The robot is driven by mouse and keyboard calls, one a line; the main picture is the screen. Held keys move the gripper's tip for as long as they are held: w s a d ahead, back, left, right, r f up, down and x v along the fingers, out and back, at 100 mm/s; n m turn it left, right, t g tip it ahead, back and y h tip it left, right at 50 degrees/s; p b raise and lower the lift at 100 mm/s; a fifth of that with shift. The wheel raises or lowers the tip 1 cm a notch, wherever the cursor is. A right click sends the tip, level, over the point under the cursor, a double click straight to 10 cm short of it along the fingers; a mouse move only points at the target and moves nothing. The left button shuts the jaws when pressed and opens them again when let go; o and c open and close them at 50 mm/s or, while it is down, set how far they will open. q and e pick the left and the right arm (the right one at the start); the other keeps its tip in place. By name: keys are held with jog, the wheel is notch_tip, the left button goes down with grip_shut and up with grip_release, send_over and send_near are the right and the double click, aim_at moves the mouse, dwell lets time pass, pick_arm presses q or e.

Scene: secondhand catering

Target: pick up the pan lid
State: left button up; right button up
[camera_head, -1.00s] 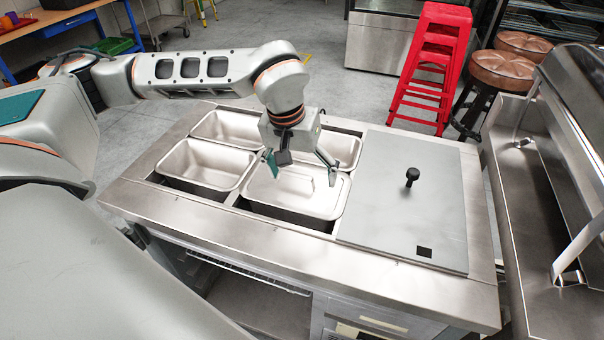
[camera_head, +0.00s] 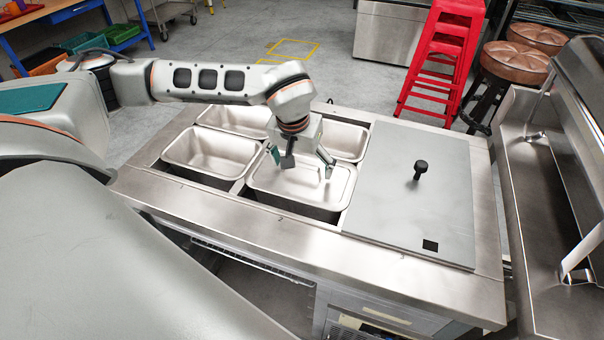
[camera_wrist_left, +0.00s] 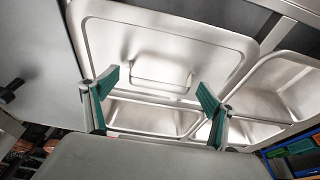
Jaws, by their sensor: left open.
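The pan lid (camera_head: 288,190) is a steel lid with a raised loop handle, lying on the front middle pan of the steel counter. It also shows in the left wrist view (camera_wrist_left: 115,42), with its handle (camera_wrist_left: 160,76) near the middle. My left gripper (camera_head: 302,162) is open and empty over the lid. In the left wrist view its green-padded fingers (camera_wrist_left: 157,92) stand apart, one to each side of the handle. I cannot tell how high the fingertips are above the lid. My right gripper is not in view.
Open pans (camera_head: 212,153) stand left of and behind the lid. A flat grey cover (camera_head: 410,205) with a black knob (camera_head: 420,167) lies to the right. A steel unit (camera_head: 540,200) borders the counter's right side. Red stools (camera_head: 440,60) stand behind on the floor.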

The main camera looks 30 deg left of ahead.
pick_arm(q)
jog(key=shift+c, duration=0.4)
jog(key=c, duration=1.3)
jog(key=shift+r, duration=0.1)
